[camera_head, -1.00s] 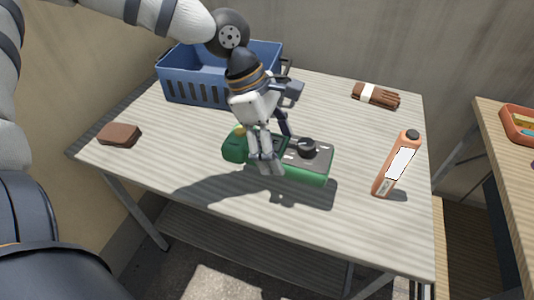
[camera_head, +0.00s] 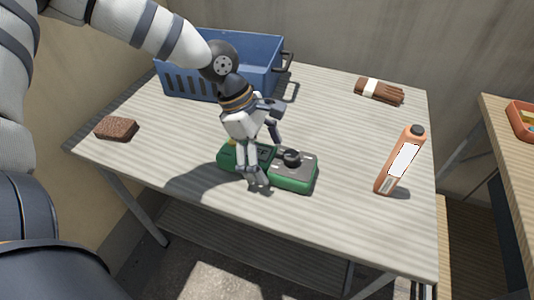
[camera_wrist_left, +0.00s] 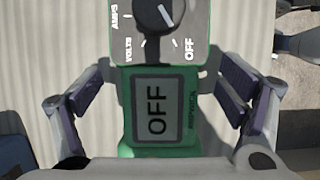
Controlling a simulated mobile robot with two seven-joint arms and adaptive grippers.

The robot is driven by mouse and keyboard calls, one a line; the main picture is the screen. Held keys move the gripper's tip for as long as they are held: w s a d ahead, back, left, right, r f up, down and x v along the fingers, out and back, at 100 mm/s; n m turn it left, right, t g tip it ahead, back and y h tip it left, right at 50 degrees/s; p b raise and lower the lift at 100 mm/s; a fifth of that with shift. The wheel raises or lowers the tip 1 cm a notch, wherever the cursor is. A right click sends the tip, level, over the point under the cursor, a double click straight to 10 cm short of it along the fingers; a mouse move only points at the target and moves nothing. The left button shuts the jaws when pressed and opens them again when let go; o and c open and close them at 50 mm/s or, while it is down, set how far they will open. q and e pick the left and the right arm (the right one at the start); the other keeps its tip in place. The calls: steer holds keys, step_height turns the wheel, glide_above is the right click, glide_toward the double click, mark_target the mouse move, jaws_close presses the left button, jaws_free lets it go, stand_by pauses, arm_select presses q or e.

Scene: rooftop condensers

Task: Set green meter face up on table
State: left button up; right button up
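The green meter (camera_head: 296,177) lies face up on the table (camera_head: 335,215), with its dark dial and grey panel upward. In the left wrist view the meter (camera_wrist_left: 125,75) shows its screen and dial, both reading OFF. My left gripper (camera_head: 262,160) is over the screen end of the meter, with one finger on its near side and one on its far side. In the left wrist view the left gripper (camera_wrist_left: 162,92) is open, with a gap between each finger and the meter's sides.
A blue crate (camera_head: 190,82) stands at the back left. A brown block (camera_head: 116,129) lies near the left edge. An orange bottle (camera_head: 385,184) stands at the right, and brown gloves (camera_head: 390,93) lie behind it. A second table (camera_head: 510,160) is at far right.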

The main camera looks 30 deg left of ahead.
arm_select(q)
steer(key=shift+r, duration=0.45)
steer(key=p+v, duration=0.2)
steer(key=v, duration=0.9)
steer(key=shift+a+r, duration=0.2)
steer(key=shift+r, duration=0.05)
arm_select(e)
steer(key=w+r+t, duration=0.1)
steer(key=w+r, duration=0.1)
steer(key=shift+w+r, duration=0.25)
steer(key=shift+w, duration=0.05)
